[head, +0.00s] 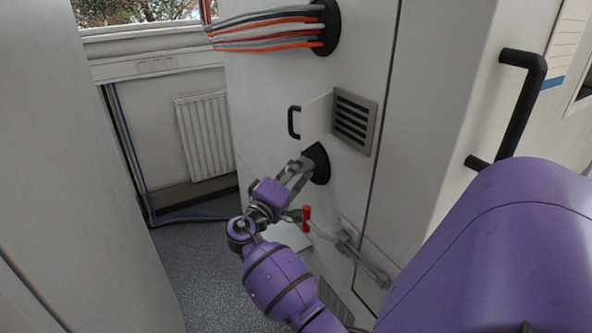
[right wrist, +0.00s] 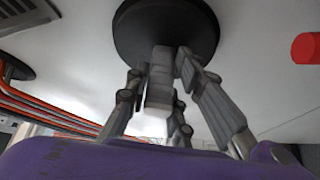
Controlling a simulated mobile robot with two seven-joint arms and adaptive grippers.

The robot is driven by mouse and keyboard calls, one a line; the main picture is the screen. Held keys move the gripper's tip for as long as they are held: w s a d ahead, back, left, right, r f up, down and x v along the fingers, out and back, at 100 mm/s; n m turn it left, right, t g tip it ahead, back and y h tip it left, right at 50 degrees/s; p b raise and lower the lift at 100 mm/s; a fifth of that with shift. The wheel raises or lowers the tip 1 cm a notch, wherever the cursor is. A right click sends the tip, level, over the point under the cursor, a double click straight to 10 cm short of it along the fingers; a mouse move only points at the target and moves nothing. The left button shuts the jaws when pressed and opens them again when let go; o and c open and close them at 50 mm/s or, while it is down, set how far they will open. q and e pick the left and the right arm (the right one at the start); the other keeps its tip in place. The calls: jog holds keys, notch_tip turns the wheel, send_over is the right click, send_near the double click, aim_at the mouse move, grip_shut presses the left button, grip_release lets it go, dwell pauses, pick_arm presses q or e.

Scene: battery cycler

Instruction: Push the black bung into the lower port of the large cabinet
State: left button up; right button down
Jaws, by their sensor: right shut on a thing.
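The large cabinet (head: 275,105) is white. On its side face, the black bung (head: 319,165) shows as a round black disc at the lower port; in the right wrist view the bung (right wrist: 150,22) has a pale grey tab standing out from its middle. My right gripper (head: 301,168) is in front of it, and in the right wrist view its fingers (right wrist: 162,75) are shut on that tab. The disc looks close to or against the panel; I cannot tell how deep it sits. The port opening is hidden behind it. My left gripper is not in view.
Orange and grey cables (head: 265,30) run into the upper port (head: 327,25). A vent (head: 355,121) and a small black handle (head: 293,122) are near the bung. A red-handled valve (head: 306,216) and pipe are below. Open floor (head: 200,265) lies to the left.

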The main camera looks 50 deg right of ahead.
jog(key=shift+d+r, duration=0.1)
jog(key=shift+d, duration=0.05)
jog(key=c, duration=1.5)
grip_release()
jog(key=shift+o, duration=0.6)
jog(key=o, duration=1.3)
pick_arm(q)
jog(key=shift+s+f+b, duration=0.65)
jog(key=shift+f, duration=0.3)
pick_arm(e)
jog(key=v, duration=1.1)
